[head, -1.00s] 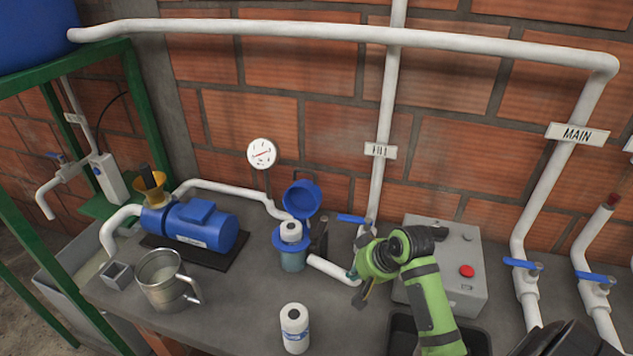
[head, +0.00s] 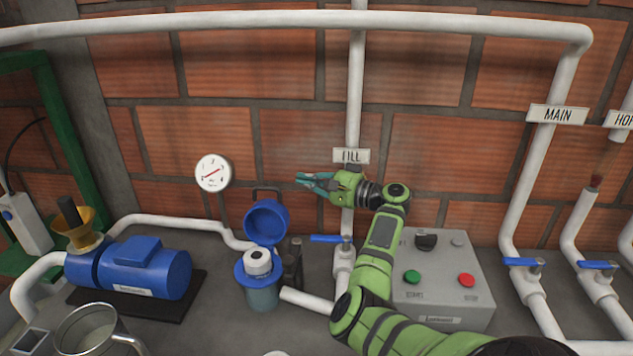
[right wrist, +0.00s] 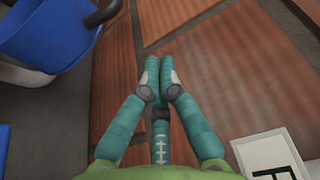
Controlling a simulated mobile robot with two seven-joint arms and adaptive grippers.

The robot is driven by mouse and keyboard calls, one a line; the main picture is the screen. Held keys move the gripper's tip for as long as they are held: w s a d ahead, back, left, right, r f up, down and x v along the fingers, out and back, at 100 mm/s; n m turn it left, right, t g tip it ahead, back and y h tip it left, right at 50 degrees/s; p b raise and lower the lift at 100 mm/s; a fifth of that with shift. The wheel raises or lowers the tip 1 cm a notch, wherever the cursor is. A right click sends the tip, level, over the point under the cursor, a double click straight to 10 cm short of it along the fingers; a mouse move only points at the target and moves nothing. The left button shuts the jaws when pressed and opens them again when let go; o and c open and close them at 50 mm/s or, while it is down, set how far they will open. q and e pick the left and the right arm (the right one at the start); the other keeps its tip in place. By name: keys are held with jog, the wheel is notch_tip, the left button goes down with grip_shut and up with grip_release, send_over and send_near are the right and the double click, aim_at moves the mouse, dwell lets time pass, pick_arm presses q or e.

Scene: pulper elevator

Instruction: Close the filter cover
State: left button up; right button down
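The blue filter cover (head: 266,222) stands tipped up and open behind the filter housing (head: 262,295) in the head view. A white cartridge (head: 257,261) sits inside the housing's blue rim. The cover shows in part at the top left of the right wrist view (right wrist: 52,38). My right gripper (head: 299,180) is up in front of the wall, above and to the right of the cover and apart from it. In the right wrist view its teal fingers (right wrist: 162,64) are together with nothing between them. My left gripper is not in view.
A valve with a blue handle (head: 328,239) stands right of the filter under the FILL sign (head: 351,156). A grey control box (head: 440,275) lies below my right arm. A blue pump (head: 150,268) and a metal jug (head: 88,330) are at left. A gauge (head: 213,173) is above.

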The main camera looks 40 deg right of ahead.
jog(key=a+p, duration=0.1)
jog(key=w+a+p, duration=0.1)
jog(key=a, duration=0.1)
jog(key=w+a+p, duration=0.1)
jog(key=shift+a+p, duration=0.35)
dwell(0.5)
